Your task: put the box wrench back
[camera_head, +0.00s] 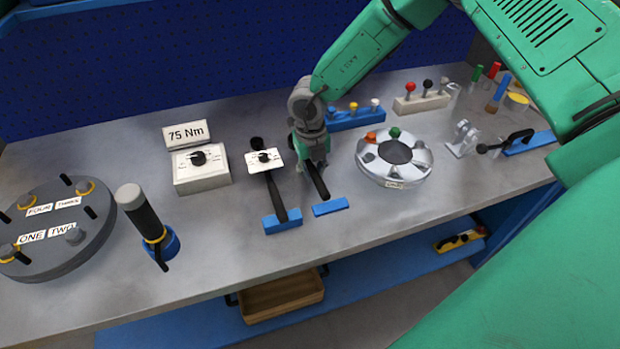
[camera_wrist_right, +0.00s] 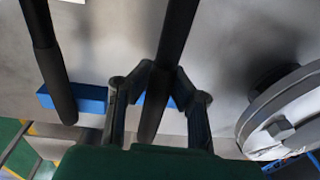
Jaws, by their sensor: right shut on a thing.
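The box wrench, a dark bar, shows below my right gripper (camera_head: 312,160) in the head view (camera_head: 319,183). Its lower end reaches toward a small blue rest (camera_head: 331,207); I cannot tell whether it touches. In the right wrist view the bar (camera_wrist_right: 172,45) runs between the two fingers of my right gripper (camera_wrist_right: 160,88), which is shut on it. The far end of the wrench is hidden by the gripper and arm in the head view. My left gripper is not in view.
A second dark wrench (camera_head: 276,195) with a white plate lies close left on its own blue rest (camera_head: 282,221). A silver flanged shell (camera_head: 420,165) stands close right. A 75 Nm box (camera_head: 200,170) and a grey disc (camera_head: 60,255) stand further left.

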